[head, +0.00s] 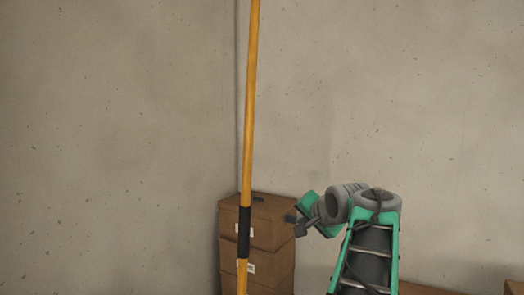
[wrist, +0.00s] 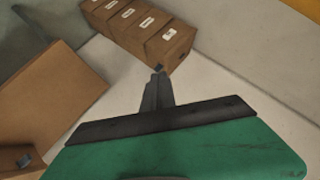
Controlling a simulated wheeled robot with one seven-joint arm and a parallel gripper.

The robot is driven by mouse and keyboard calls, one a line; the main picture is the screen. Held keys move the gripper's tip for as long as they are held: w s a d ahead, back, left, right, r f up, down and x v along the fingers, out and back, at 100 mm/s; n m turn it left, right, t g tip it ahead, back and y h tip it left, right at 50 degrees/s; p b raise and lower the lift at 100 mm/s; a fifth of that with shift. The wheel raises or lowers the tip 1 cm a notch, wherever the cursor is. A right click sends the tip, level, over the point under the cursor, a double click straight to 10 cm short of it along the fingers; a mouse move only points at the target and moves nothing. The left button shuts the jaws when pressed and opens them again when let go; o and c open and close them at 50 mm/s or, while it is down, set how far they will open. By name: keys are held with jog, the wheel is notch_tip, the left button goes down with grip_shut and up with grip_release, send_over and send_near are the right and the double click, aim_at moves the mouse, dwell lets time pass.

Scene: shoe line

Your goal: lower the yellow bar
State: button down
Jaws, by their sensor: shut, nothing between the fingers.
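The yellow bar (head: 251,90) stands upright, nearly vertical, in the head view, running from the top edge to the bottom edge. A black band (head: 244,232) wraps its lower part. Both ends of the bar are out of frame. My gripper (head: 293,222) is to the right of the black band, apart from it in the picture, pointing left. In the wrist view my gripper (wrist: 158,78) has its fingers together with nothing between them. A yellow patch (wrist: 304,8) shows at the top right corner there; I cannot tell whether it is the bar.
Stacked brown cardboard boxes (head: 270,235) stand behind the bar in the wall corner. The wrist view shows a row of labelled boxes (wrist: 145,28) and a large box (wrist: 45,95) at left. More brown surfaces (head: 430,289) show at lower right. The upper walls are bare.

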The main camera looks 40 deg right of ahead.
jog(key=a+r+m+t+y+p, duration=0.1)
jog(key=a+r+m+t, duration=0.2)
jog(key=r, duration=0.9)
jog(key=a+r+m+t+y, duration=0.1)
jog(key=a+r+m+t, duration=0.2)
jog(key=r, duration=0.8)
jog(key=w+a+p, duration=0.1)
jog(key=w+a, duration=0.1)
jog(key=w, duration=0.6)
jog(key=shift+w+a+n+t+p, duration=0.2)
jog(key=shift+n+t+p, duration=0.1)
jog(key=shift+n+p, duration=0.1)
jog(key=shift+r, duration=0.1)
jog(key=shift+s+a, duration=0.1)
